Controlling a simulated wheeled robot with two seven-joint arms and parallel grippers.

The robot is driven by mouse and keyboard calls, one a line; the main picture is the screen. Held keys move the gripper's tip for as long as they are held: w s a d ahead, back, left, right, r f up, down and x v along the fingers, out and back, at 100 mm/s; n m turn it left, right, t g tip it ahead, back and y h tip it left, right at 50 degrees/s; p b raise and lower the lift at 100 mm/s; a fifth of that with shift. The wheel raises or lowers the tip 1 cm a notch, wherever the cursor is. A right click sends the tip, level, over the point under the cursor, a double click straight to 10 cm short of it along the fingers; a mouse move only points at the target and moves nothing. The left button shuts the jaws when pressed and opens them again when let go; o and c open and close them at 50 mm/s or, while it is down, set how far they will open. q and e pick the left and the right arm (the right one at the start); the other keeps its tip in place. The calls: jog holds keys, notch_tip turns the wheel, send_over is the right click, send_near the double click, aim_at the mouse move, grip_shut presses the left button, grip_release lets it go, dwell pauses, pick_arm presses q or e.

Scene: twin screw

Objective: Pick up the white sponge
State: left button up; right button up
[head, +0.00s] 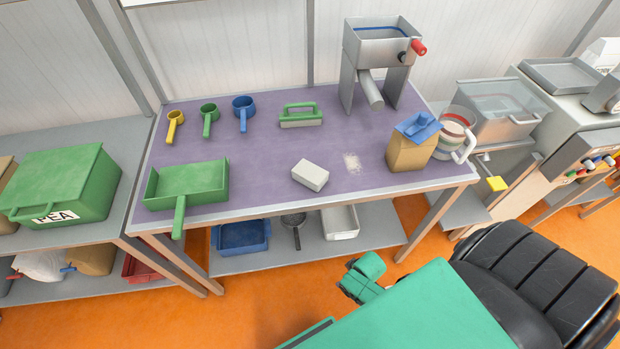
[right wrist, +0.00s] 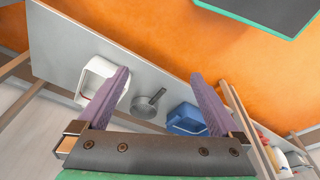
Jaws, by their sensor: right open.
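The white sponge (head: 311,175) is a pale rectangular block lying flat on the purple tabletop (head: 265,185), near its front edge and right of the middle. It is not visible in the right wrist view. My right gripper (right wrist: 160,76) is open, with two purple fingers spread wide and nothing between them. It faces the lower shelf and the orange floor, away from the sponge. In the head view I cannot make out its fingers. My left gripper is in neither view.
A green dustpan-like scoop (head: 187,182) lies left of the sponge; a powder patch (head: 352,162) and paper bag (head: 408,152) are to its right. A green-handled block (head: 300,115) is behind it. Below are a white bin (right wrist: 100,72), a pan (right wrist: 148,104) and a blue bin (right wrist: 187,120).

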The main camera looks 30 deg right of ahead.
jog(key=w+a+r+n+y+b, duration=0.1)
jog(key=w+r, duration=0.4)
jog(key=r, duration=0.6)
jog(key=w+a+r+n+t+b, duration=0.1)
jog(key=w+a+r+n, duration=0.1)
jog(key=w+r, duration=0.4)
jog(key=w+a+r+n+t+y+b, duration=0.1)
jog(key=w+a+r, duration=0.2)
jog(key=r, duration=1.3)
jog(key=shift+w+a+r+n+y+b, duration=0.15)
jog(key=shift+w, duration=0.7)
jog(key=shift+w+a+r+n+y+b, duration=0.1)
jog(key=shift+w+r+n+y+b, duration=0.05)
jog(key=shift+w, duration=0.65)
notch_tip(320, 180, up, 2)
jog(key=w+d, duration=0.1)
jog(key=d, duration=0.1)
jog(key=m, duration=0.1)
send_near(311, 171)
jog(key=p+x, duration=0.1)
jog(key=x, duration=0.9)
jog(key=shift+w+a+f, duration=0.1)
jog(key=shift+f, duration=0.1)
jog(key=shift+r, duration=0.1)
